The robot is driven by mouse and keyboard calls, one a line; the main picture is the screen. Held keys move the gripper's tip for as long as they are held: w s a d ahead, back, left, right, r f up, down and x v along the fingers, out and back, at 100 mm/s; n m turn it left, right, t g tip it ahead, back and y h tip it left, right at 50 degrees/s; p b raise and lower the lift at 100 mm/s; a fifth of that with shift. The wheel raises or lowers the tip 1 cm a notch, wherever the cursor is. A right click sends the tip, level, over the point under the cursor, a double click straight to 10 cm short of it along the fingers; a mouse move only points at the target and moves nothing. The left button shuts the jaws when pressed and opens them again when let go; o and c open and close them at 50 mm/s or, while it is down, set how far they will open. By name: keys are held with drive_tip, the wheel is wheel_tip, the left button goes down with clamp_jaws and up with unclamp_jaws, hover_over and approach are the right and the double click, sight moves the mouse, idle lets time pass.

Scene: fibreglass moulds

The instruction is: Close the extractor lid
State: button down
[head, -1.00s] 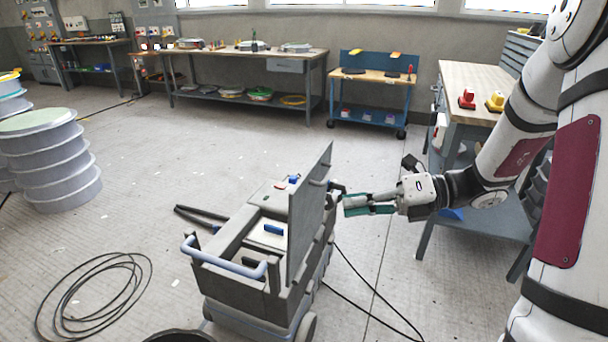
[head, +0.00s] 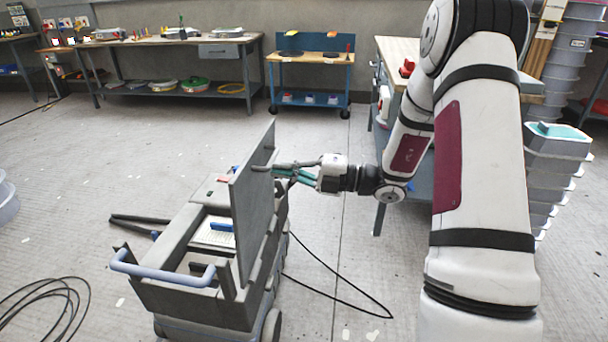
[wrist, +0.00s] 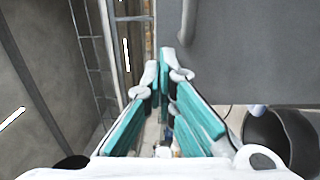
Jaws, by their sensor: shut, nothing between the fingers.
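The extractor (head: 200,290) is a grey wheeled box with a blue-grey push handle (head: 165,278) at its front left. Its lid (head: 253,215) is a flat grey panel standing open, nearly upright, along the right side of the open box. My gripper (head: 275,170) has teal finger pads and is shut and empty. It is at the lid's right-hand face, near the upper part; I cannot tell whether it touches. In the wrist view the fingertips (wrist: 160,62) are close together, beside a large grey panel (wrist: 255,55) that appears to be the lid.
A black cable lies on the floor right of the extractor, and a coiled cable (head: 45,310) lies at left. A wooden-topped bench (head: 400,50) stands behind my arm. A blue cart (head: 310,80) and a long bench (head: 180,45) stand at the back, with open floor before them.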

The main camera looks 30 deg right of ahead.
sight(248, 163)
drive_tip(key=b+x, duration=0.1)
drive_tip(key=x, duration=0.4)
drive_tip(key=shift+a, duration=0.1)
drive_tip(key=shift+w+a, duration=0.1)
